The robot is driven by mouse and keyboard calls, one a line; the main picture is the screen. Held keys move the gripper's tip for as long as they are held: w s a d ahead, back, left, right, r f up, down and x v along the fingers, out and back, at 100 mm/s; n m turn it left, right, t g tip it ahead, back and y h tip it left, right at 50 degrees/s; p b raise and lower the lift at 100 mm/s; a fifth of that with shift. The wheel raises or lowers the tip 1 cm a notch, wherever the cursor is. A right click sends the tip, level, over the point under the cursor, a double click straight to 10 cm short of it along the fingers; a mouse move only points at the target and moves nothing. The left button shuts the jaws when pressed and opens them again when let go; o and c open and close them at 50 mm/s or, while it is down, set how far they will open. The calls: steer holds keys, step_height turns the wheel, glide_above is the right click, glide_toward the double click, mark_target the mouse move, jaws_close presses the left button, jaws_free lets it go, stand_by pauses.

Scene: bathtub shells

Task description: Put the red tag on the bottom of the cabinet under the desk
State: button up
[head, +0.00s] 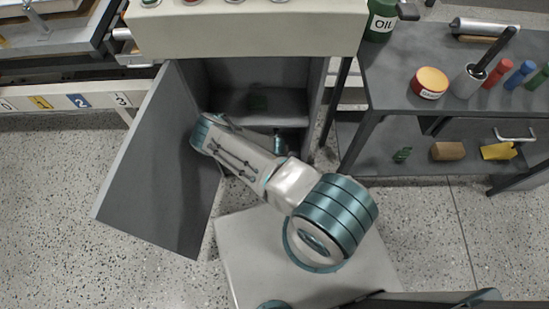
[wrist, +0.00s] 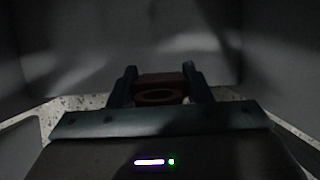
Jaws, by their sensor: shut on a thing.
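The grey cabinet (head: 316,92) stands under the desk (head: 250,35), with its door (head: 160,170) swung open to the left. A shelf (head: 290,104) divides its inside. My arm reaches into the lower part, and my gripper is mostly hidden there in the head view. In the wrist view my gripper (wrist: 159,75) is shut on the red tag (wrist: 160,90), a dark reddish-brown piece with a round opening, held between the two fingers. Dark grey cabinet walls surround it. The gap between tag and cabinet bottom cannot be told.
Speckled floor (head: 90,185) is clear at left.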

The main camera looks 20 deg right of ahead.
steer(key=shift+f+b, duration=1.4)
steer(key=shift+f, duration=0.55)
steer(key=shift+f, duration=0.2)
steer(key=o, duration=1)
steer(key=shift+r, duration=0.1)
steer(key=shift+r, duration=0.35)
steer(key=p+v, duration=0.3)
steer(key=v, duration=0.8)
steer(key=shift+s+a+r, duration=0.1)
steer(key=shift+s+r, duration=0.15)
